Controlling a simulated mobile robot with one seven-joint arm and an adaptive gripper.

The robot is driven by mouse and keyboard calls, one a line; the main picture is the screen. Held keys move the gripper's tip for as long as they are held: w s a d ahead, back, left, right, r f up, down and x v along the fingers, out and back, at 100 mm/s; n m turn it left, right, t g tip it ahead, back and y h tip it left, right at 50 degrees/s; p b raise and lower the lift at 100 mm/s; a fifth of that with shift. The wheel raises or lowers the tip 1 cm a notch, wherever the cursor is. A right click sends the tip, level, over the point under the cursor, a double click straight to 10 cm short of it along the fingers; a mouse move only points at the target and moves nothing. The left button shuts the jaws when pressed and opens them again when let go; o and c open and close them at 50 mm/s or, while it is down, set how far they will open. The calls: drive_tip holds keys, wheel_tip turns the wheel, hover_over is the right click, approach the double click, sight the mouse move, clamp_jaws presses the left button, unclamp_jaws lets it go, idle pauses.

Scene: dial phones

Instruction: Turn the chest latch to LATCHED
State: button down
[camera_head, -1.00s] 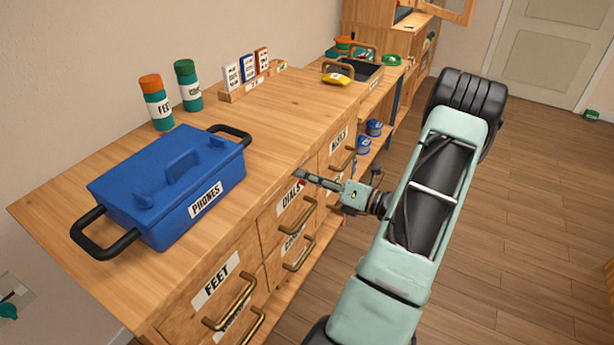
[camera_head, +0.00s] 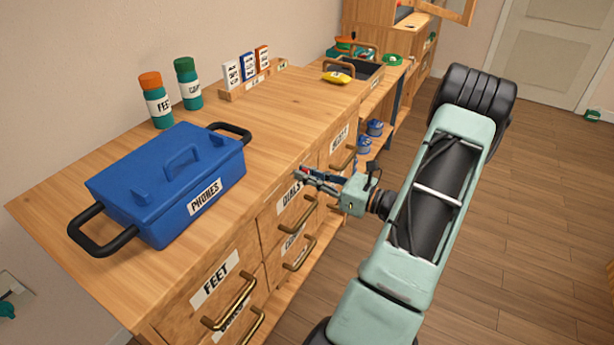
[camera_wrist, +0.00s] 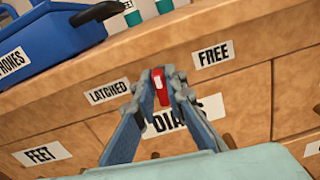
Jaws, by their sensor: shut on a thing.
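The chest latch (camera_wrist: 161,88) is a small red lever with a white mark, on the wooden front just under the worktop edge. In the wrist view it stands roughly upright in the picture, between the LATCHED label (camera_wrist: 109,92) on its left and the FREE label (camera_wrist: 213,56) on its right. My gripper (camera_wrist: 163,74) is shut on the latch, one finger on each side. In the head view my gripper (camera_head: 306,175) reaches the front above the DIALS drawer, and the latch is mostly hidden by the fingers.
A blue PHONES case (camera_head: 160,185) sits on the worktop to the left. Brass drawer handles (camera_head: 300,254) stick out below my gripper. Two green bottles and a card rack (camera_head: 253,84) stand at the back.

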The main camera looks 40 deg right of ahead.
drive_tip(key=n+b, duration=0.1)
drive_tip(key=n, duration=0.1)
drive_tip(key=n+b, duration=0.1)
drive_tip(key=n, duration=0.2)
drive_tip(key=shift+s+a+f+n, duration=0.1)
drive_tip(key=shift+f+n, duration=0.1)
drive_tip(key=shift+n, duration=0.1)
drive_tip(key=shift+a+n+b, duration=0.1)
drive_tip(key=shift+n+b, duration=1.4)
drive_tip(key=shift+n, duration=0.7)
drive_tip(key=c, duration=2.3)
unclamp_jaws()
drive_tip(key=shift+r, duration=0.1)
drive_tip(key=shift+s, duration=0.1)
drive_tip(key=v, duration=1.2)
drive_tip(key=shift+a, duration=0.1)
